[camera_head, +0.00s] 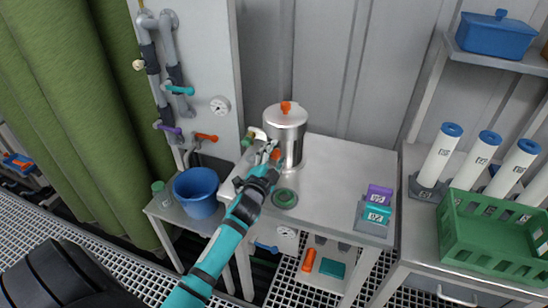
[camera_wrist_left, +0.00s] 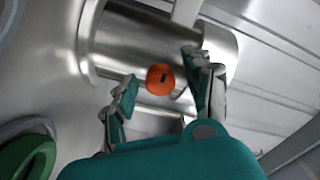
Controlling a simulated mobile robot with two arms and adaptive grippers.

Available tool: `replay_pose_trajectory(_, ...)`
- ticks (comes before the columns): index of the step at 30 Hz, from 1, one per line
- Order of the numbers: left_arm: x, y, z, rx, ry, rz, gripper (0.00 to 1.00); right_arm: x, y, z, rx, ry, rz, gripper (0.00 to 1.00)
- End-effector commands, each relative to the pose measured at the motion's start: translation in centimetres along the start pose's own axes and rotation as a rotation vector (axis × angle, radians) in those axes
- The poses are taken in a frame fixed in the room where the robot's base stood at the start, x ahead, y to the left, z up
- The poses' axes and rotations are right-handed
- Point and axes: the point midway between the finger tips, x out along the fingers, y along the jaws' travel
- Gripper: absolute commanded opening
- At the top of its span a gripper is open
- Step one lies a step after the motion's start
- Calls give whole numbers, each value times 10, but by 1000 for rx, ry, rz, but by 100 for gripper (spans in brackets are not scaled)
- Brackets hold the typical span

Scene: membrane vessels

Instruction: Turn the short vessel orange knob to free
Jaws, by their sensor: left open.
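The short vessel (camera_head: 290,142) is a silver metal cylinder standing at the back left of the metal table. An orange knob (camera_head: 286,107) sits on its top. A second orange spot (camera_head: 277,154) shows low on its side, by my left gripper (camera_head: 270,153). In the left wrist view, an orange knob (camera_wrist_left: 160,79) with a dark slot lies in front of the shiny vessel wall (camera_wrist_left: 125,50). My open left gripper (camera_wrist_left: 160,66) has one finger on each side of this knob. I see no clear contact. My right gripper is not in view.
A green round piece (camera_head: 285,198) lies in front of the vessel. A blue bucket (camera_head: 197,190) and pipes with coloured handles (camera_head: 180,90) are at left. Purple and teal boxes (camera_head: 377,212) stand at the table's right. A green crate (camera_head: 490,235) and white tubes are further right.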

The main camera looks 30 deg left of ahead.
Motion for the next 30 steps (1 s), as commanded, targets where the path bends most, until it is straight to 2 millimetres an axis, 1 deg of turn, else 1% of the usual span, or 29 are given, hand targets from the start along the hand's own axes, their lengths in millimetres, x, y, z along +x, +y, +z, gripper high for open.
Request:
replay_pose_trajectory(2, -3, 0, 0, 0, 0, 0, 51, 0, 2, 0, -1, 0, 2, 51)
replay_pose_trajectory(5, -14, 1, 1, 1, -1, 1, 51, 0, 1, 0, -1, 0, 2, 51)
replay_pose_trajectory(8, -32, 1, 1, 1, -2, 3, 51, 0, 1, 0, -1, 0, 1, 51)
replay_pose_trajectory(15, -84, 2, 1, -1, -3, 3, 51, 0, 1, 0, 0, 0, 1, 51)
replay_pose_trajectory(19, -105, 1, 1, 0, -2, 2, 51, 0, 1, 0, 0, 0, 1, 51)
replay_pose_trajectory(21, -112, 1, 1, -1, -2, 1, 51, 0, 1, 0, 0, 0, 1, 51)
replay_pose_trajectory(24, -118, 0, 1, 0, -2, 0, 51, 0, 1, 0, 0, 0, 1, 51)
replay_pose_trajectory(30, -120, 0, 0, 1, -1, 0, 51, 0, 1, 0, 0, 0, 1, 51)
